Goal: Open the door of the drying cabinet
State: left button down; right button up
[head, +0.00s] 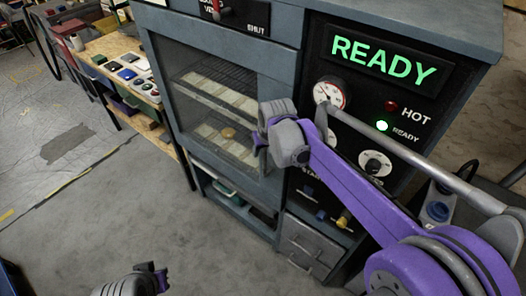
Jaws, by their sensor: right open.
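The drying cabinet (283,34) is blue-grey and stands in the middle of the head view. The door looks shut. My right gripper (259,141) is open at the right edge of the door, near the glass. It hides part of that edge, and I cannot make out a handle or tell whether the gripper touches the door. My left gripper (160,277) is low at the bottom edge, away from the cabinet, its jaws unclear.
The control panel right of the door has a green READY sign (384,54), a gauge (329,93) and a knob (375,163). A wooden bench (118,48) with small items stands left of the cabinet. The grey floor (115,205) in front is clear.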

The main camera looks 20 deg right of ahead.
jog(key=shift+w+f, duration=0.2)
jog(key=shift+f, duration=0.4)
grip_shut()
dwell(1.1)
